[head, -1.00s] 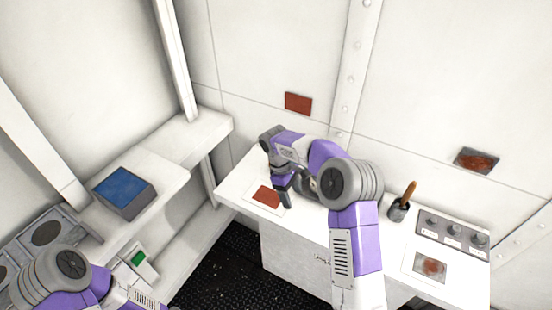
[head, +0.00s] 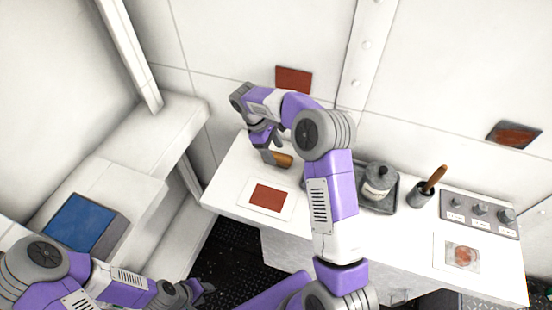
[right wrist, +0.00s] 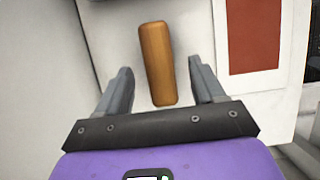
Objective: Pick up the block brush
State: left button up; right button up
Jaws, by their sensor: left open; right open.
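The block brush, a brown wooden block (head: 282,160), lies on the white counter (head: 232,190) near its back left part. In the right wrist view the block (right wrist: 157,62) appears between my two fingers, with a gap on each side. My right gripper (head: 266,146) is open, low over the counter by the brush; whether the fingers reach down around it I cannot tell. The same gripper shows in the right wrist view (right wrist: 160,75). My left gripper (head: 198,290) is open and empty at the lower left, away from the counter.
A red card on a white sheet (head: 268,197) lies in front of the brush. A grey jar (head: 378,182) on a tray, a pot with a wooden-handled tool (head: 422,194) and a knob panel (head: 480,212) stand to the right. A blue-topped box (head: 84,222) sits left.

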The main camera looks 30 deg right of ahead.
aim_at(276, 155)
jog(key=x, duration=0.3)
jog(key=shift+f, duration=0.2)
dwell(0.7)
jog(key=c, duration=1.1)
notch_tip(276, 155, up, 10)
jog(key=shift+r+p, duration=0.25)
jog(key=shift+p, duration=0.5)
